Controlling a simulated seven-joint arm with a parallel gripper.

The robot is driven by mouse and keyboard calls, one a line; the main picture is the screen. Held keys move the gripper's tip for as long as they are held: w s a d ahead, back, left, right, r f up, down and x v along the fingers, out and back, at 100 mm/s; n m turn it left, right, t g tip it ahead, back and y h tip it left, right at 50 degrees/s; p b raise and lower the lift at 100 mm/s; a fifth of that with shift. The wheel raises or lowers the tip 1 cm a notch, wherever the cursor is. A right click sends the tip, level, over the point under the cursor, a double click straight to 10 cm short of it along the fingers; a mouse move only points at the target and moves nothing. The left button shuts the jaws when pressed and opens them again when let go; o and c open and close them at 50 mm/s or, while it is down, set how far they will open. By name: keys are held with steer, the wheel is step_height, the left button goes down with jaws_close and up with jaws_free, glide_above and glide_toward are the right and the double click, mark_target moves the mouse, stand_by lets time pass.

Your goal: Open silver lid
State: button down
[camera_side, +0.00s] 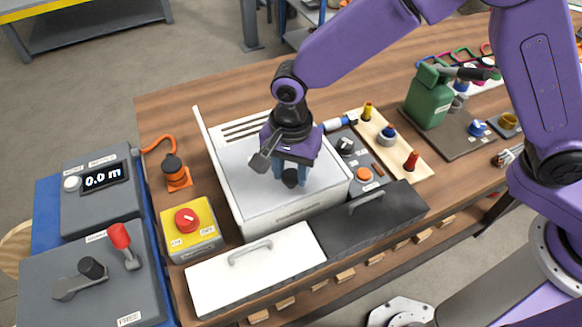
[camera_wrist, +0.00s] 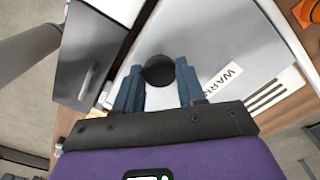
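The silver lid (camera_side: 240,172) lies closed on top of a white box in the middle of the bench. In the wrist view the silver lid (camera_wrist: 205,40) fills the middle and carries a "WARN…" label. Its round black knob (camera_side: 290,178) stands up from the lid; it also shows in the wrist view (camera_wrist: 158,71). My gripper (camera_side: 291,172) points down over the knob. In the wrist view my gripper (camera_wrist: 159,72) has its blue fingers apart, one on each side of the knob. The fingers look open, with contact hard to make out.
A yellow box with a red button (camera_side: 187,220) stands left of the white box (camera_side: 300,205). White (camera_side: 255,272) and black (camera_side: 370,218) handled panels lie in front. A peg board (camera_side: 390,142) and a green canister (camera_side: 428,98) stand to the right.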

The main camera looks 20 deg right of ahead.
steer(key=w, duration=1.6)
steer(key=c, duration=0.7)
jaws_free()
steer(key=shift+o, duration=0.2)
step_height(320, 180, up, 17)
steer(key=shift+r, duration=0.2)
steer(key=shift+s+d, duration=0.1)
steer(key=shift+s, duration=0.05)
